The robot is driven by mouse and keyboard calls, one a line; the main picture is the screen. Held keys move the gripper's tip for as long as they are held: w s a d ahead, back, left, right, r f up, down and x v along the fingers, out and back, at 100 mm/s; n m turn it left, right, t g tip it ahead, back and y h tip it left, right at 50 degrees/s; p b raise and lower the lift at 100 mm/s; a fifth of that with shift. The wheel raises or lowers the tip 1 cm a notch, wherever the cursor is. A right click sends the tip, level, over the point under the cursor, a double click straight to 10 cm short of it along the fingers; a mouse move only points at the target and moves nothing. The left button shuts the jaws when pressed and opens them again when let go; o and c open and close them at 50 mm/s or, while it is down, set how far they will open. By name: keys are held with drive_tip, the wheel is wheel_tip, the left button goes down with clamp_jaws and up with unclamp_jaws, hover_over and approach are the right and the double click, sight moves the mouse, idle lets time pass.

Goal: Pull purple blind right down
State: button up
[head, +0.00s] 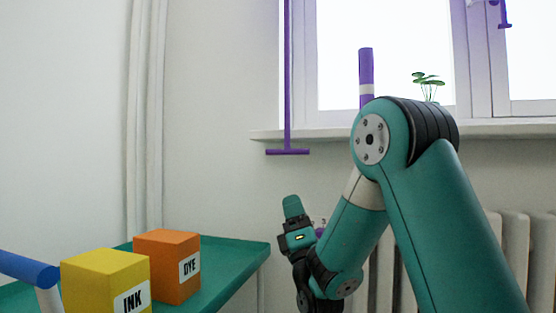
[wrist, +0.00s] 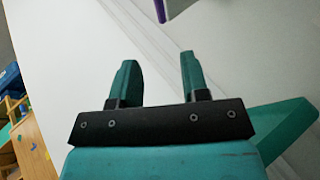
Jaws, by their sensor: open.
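A long purple pull rod (head: 287,75) with a T-shaped handle hangs at the left side of the window, its crossbar just below the sill. A second, shorter purple pull (head: 503,14) shows at the top right, cut by the picture edge. No blind cloth is visible.
A teal table (head: 238,262) holds an orange DYE box (head: 165,265) and a yellow INK box (head: 104,285). A purple tube (head: 366,68) and a plant (head: 429,84) stand at the windowsill (head: 500,128). A radiator (head: 510,250) is below, partly behind my arm.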

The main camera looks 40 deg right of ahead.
drive_tip(key=p, duration=0.8)
approach(278, 152)
drive_tip(key=x, duration=0.6)
drive_tip(key=b+x, duration=0.1)
drive_tip(key=x, duration=0.3)
drive_tip(key=shift+w+d, duration=0.25)
drive_tip(key=shift+w, duration=0.1)
clamp_jaws()
